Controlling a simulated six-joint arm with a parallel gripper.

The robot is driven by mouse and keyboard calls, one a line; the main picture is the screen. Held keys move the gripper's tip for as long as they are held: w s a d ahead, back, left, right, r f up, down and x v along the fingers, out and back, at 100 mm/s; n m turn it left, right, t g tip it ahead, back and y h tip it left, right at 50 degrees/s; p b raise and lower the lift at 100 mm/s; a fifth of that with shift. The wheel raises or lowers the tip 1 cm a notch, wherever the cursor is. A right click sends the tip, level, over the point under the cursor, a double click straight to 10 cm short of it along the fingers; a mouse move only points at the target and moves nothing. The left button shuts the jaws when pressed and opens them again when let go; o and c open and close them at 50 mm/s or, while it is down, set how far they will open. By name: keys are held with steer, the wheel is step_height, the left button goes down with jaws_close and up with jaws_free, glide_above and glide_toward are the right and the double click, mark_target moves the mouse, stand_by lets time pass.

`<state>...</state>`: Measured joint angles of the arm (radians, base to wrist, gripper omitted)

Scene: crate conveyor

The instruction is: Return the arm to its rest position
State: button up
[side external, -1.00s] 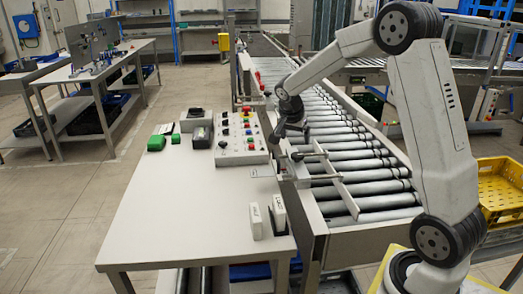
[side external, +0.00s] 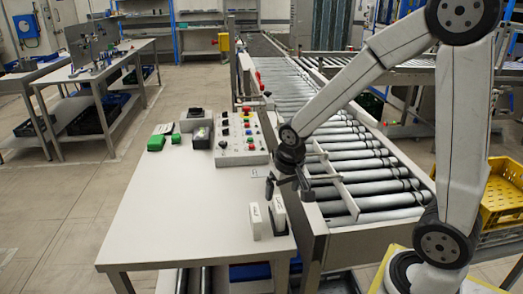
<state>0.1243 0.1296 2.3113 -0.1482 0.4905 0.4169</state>
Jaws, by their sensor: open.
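My gripper (side external: 289,187) hangs at the end of my arm in the side external view. It is open, with nothing seen between its fingers. It is over the right edge of the white table (side external: 160,215), beside the roller conveyor (side external: 360,172). Two small white boxes with dark sides, the left one (side external: 255,222) and the right one (side external: 278,213), stand upright on the table just below and left of it. Whether the gripper touches anything is hard to tell at this size.
A control panel (side external: 239,140) with coloured buttons sits at the table's back right. A green object (side external: 156,143) and dark devices (side external: 202,135) are beside it. A yellow crate (side external: 503,195) stands at the far right. The table's middle and left are clear.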

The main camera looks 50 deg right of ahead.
steer(key=s+a+f+n+y, duration=0.1)
steer(key=s+a+f+n, duration=0.1)
steer(key=s+a+n, duration=0.2)
steer(key=shift+s+a+n, duration=0.4)
steer(key=shift+s+a, duration=0.4)
steer(key=shift+s, duration=0.45)
